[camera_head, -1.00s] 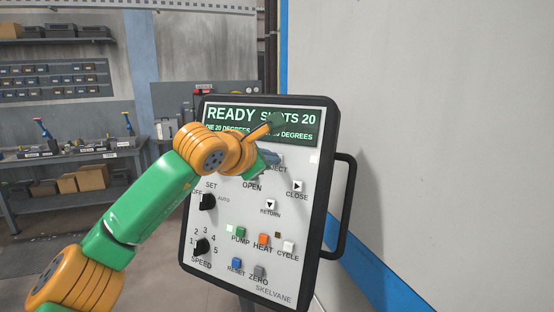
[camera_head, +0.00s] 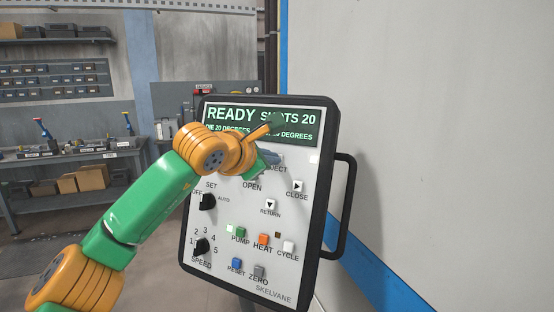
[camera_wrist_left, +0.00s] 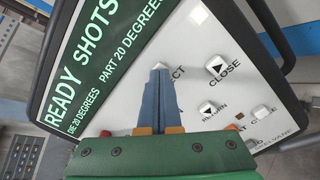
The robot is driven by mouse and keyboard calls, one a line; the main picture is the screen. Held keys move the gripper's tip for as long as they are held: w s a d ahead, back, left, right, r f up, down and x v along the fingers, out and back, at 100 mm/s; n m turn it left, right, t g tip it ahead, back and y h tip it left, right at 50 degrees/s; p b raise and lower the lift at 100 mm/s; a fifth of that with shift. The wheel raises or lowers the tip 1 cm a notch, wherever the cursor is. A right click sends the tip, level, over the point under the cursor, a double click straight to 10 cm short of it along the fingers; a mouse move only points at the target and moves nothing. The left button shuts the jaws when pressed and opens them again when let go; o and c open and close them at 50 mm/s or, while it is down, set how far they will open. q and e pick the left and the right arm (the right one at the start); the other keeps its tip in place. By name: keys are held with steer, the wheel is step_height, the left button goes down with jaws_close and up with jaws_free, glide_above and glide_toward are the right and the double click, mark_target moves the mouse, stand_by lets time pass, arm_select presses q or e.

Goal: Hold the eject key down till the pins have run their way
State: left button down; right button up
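The control panel (camera_head: 225,268) faces me, with a lit green display (camera_head: 232,115) reading READY, SHOTS 20, die and part 20 degrees. My left gripper (camera_head: 274,160) is at the upper part of the panel, by the partly covered EJECT label (camera_head: 279,169). In the left wrist view its two blue-grey fingers (camera_wrist_left: 160,72) are together with nothing between them. A small pale bit of the eject key (camera_wrist_left: 159,66) shows at the fingertips; the rest is hidden. I cannot tell whether the key is pressed. The pins are not in view. My right gripper is not in view.
Close to the fingers are the CLOSE key (camera_head: 298,187) and RETURN key (camera_head: 270,205). Lower down are the PUMP, HEAT and CYCLE buttons and two black knobs. A black handle (camera_head: 349,205) sticks out at the panel's right. A workbench (camera_head: 75,160) stands behind at left.

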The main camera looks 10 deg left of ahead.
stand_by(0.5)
arm_select(q)
steer(key=b+v, duration=0.3)
steer(key=v, duration=0.5)
steer(key=shift+b, duration=0.35)
steer(key=shift+w, duration=0.1)
